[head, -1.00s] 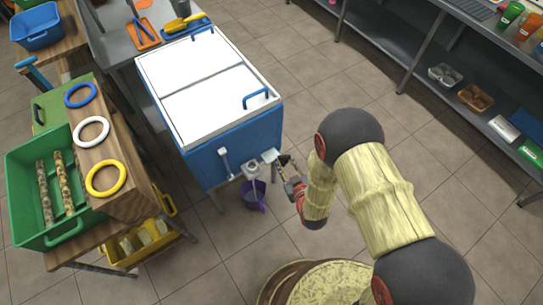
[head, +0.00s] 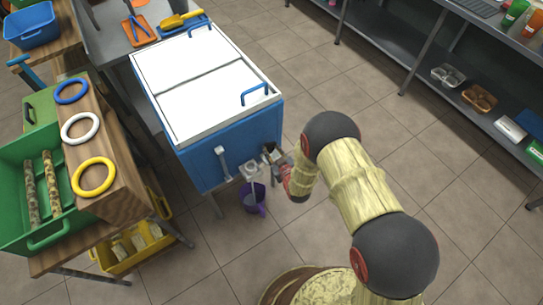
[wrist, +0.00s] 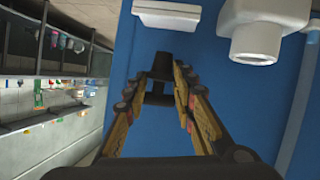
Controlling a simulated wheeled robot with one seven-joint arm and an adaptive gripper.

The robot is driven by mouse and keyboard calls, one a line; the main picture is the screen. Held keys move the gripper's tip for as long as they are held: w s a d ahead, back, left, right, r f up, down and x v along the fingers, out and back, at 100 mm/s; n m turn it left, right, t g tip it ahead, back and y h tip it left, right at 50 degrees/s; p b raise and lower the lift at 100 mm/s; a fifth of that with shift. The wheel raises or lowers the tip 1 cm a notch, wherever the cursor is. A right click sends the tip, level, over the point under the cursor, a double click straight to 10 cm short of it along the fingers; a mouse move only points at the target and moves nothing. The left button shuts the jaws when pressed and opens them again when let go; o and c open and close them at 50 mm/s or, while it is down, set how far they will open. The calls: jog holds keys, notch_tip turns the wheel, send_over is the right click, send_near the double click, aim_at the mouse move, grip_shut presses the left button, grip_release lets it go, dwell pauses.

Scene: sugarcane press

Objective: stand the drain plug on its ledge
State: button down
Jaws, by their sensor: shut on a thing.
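My gripper (wrist: 165,85) is shut on the dark drain plug (wrist: 161,66), which shows between the fingertips in the wrist view. The white ledge (wrist: 178,15) sticks out from the blue chest's wall, just above the plug in that picture; I cannot tell whether they touch. In the head view my gripper (head: 276,158) is at the chest's front, right of the white drain outlet (head: 252,170). The plug and ledge are hard to make out there. The outlet also shows at the upper right in the wrist view (wrist: 258,35).
The blue chest (head: 230,143) has white lids. A purple bucket (head: 250,200) stands on the floor under the outlet. A bench with rings and a green bin (head: 60,232) is at the left. Shelves (head: 455,85) line the right. The floor between is clear.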

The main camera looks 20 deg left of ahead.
aim_at(271, 153)
jog(key=shift+w+a+f, duration=0.15)
jog(key=shift+w+f, duration=0.15)
jog(key=shift+f, duration=0.05)
jog(key=f+b, duration=0.1)
jog(key=f, duration=0.2)
jog(key=shift+w+a+f+b, duration=0.1)
jog(key=shift+w+f+b, duration=0.1)
jog(key=shift+f+b, duration=0.15)
jog(key=shift+r, duration=0.15)
jog(key=c, duration=1.5)
grip_release()
jog(key=p+v, duration=0.4)
jog(key=v, duration=0.8)
